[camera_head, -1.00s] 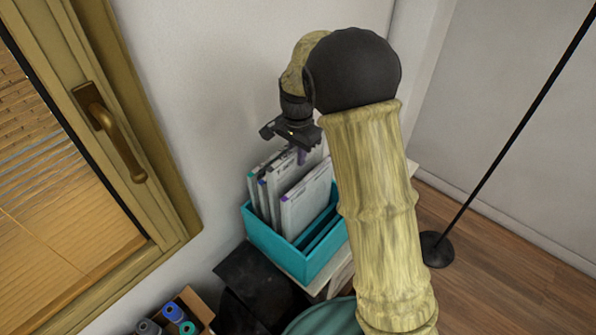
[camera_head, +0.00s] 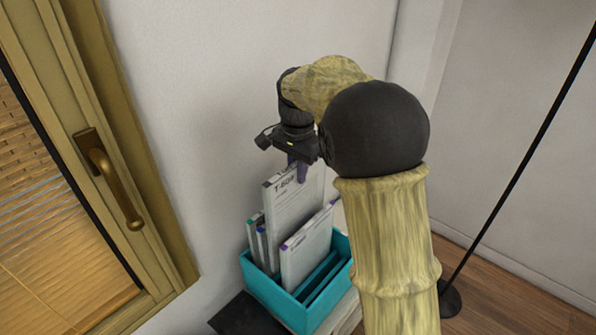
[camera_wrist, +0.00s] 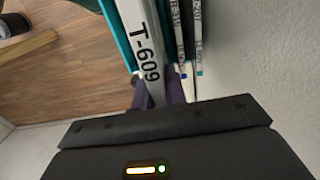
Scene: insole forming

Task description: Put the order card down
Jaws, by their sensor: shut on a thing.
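The order card (camera_head: 291,204), white with "T-609" at its top, is upright in my gripper (camera_head: 300,172). My gripper is shut on its top edge. The card stands higher than the other cards, with its lower part hidden behind them and the box. In the wrist view the T-609 card (camera_wrist: 143,40) runs up from between the purple fingers of my gripper (camera_wrist: 160,92). A teal box (camera_head: 282,297) with slots lies below the held card; I cannot tell whether the card's lower end is still inside it.
Other white cards stand in the box, one in front (camera_head: 307,250) and several at left (camera_head: 259,246). A grey wall is close behind my gripper. A window frame with a brass handle (camera_head: 117,185) is at left. A black pole (camera_head: 520,160) stands at right.

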